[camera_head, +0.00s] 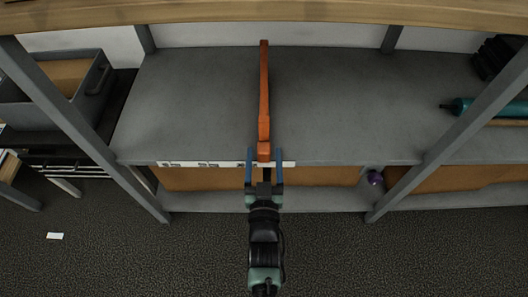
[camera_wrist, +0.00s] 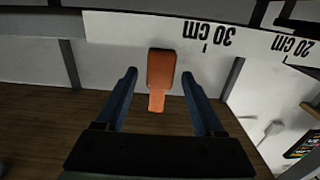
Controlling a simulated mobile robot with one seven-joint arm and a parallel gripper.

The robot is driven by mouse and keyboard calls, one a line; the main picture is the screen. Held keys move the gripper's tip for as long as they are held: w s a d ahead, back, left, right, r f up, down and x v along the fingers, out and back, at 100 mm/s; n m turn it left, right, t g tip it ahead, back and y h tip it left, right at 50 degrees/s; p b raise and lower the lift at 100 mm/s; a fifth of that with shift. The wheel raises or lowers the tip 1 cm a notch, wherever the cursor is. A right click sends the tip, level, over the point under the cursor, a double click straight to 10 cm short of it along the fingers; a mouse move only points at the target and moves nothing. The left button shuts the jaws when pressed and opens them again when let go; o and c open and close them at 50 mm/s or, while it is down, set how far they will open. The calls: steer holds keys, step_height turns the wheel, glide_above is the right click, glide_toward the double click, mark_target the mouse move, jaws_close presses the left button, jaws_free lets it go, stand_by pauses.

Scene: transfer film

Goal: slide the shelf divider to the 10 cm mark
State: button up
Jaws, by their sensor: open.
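The orange shelf divider (camera_head: 264,100) stands upright on the grey shelf (camera_head: 190,95), running from front to back. A white scale strip (camera_head: 222,164) lies along the shelf's front edge. In the wrist view the strip (camera_wrist: 130,28) appears upside down, with "30 cm" and "20 cm" readable. The divider's front end (camera_wrist: 160,70) is on the side of the 30 cm mark away from 20 cm. My gripper (camera_head: 264,155) is open at the shelf's front edge. In the wrist view its blue fingers (camera_wrist: 160,76) lie either side of the divider's end, with gaps on both sides.
Grey posts (camera_head: 85,125) and (camera_head: 450,125) flank the shelf, and a wooden board (camera_head: 300,12) spans above. The shelf surface on both sides of the divider is clear. A teal bottle (camera_head: 465,106) lies at the right. A grey bin (camera_head: 60,85) stands at the left.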

steer(key=shift+w, duration=1.1)
jaws_close()
stand_by(0.7)
